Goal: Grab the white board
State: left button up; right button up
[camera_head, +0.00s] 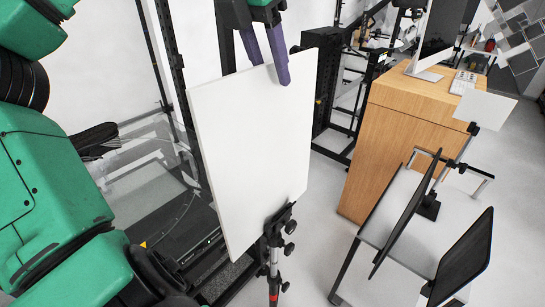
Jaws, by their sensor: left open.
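The white board (255,150) is a thin, upright, slightly turned panel in the middle of the head view. Its lower edge meets a black clamp on a stand (276,240). My left gripper (271,72) comes down from the top with two purple fingers and is open. One finger overlaps the front face near the top edge. The other ends at the top edge, and its tip seems hidden behind the board. I cannot tell whether either finger touches it. My right gripper is not in view.
A transparent curved panel (150,175) and a black frame stand left of the board. A wooden cabinet (400,140) with a monitor (445,35) stands to the right. A small table with black panels (465,258) is at the lower right. Grey floor shows between them.

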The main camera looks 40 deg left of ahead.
aim_at(284, 89)
pick_arm(q)
jog(key=shift+p+x, duration=0.5)
jog(key=shift+x, duration=1.65)
jog(key=shift+w+d+f, duration=0.15)
jog(key=shift+w+d, duration=0.2)
jog(key=shift+d, duration=0.25)
jog(key=shift+s+a, duration=0.2)
jog(key=shift+a, duration=0.1)
jog(key=shift+w+d, duration=0.1)
jog(key=shift+d, duration=0.1)
grip_shut()
jog(key=shift+a, duration=0.1)
